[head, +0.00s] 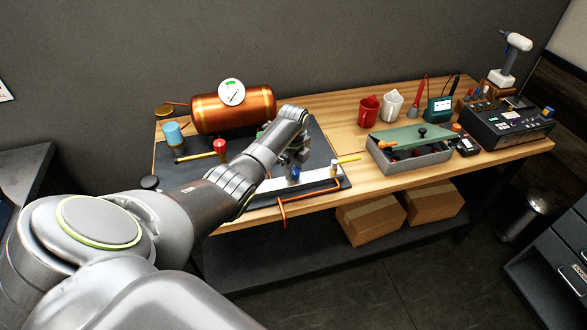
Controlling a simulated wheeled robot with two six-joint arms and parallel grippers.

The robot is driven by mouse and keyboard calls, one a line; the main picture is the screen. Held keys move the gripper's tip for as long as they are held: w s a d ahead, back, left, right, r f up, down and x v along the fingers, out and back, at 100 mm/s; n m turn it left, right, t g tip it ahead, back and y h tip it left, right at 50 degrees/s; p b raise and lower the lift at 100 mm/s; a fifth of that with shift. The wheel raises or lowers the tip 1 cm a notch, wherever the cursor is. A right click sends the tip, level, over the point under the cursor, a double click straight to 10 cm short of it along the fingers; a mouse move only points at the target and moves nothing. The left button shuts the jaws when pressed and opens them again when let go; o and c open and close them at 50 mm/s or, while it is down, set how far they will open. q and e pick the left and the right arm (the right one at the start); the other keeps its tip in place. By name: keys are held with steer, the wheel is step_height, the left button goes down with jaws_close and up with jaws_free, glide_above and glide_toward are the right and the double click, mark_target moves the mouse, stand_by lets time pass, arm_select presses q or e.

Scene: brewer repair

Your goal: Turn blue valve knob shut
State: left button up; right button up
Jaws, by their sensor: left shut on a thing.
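The blue valve knob (295,174) is a small blue piece at the front of the dark work mat on the wooden bench. My left arm reaches in from the left and across the mat. My left gripper (293,166) points down at the knob and is shut on it. The fingers are small here and hide part of the knob, so its turn angle cannot be told. My right gripper is out of view.
A copper boiler (205,113) with a gauge lies behind the arm. A red knob (220,147) and a blue cylinder (173,134) stand to the left. An orange pipe (282,212) hangs over the front edge. A grey toolbox (412,158) stands to the right.

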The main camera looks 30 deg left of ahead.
arm_select(q)
steer(key=o, duration=1)
step_height(320, 180, up, 12)
steer(key=f+b, duration=0.1)
steer(key=b, duration=0.2)
step_height(320, 180, up, 5)
steer(key=p, duration=0.2)
glide_above(294, 170)
steer(key=shift+s+d+r+p, duration=0.1)
steer(key=shift+s+r+p, duration=0.1)
steer(key=shift+r+p, duration=0.75)
steer(key=shift+f, duration=0.2)
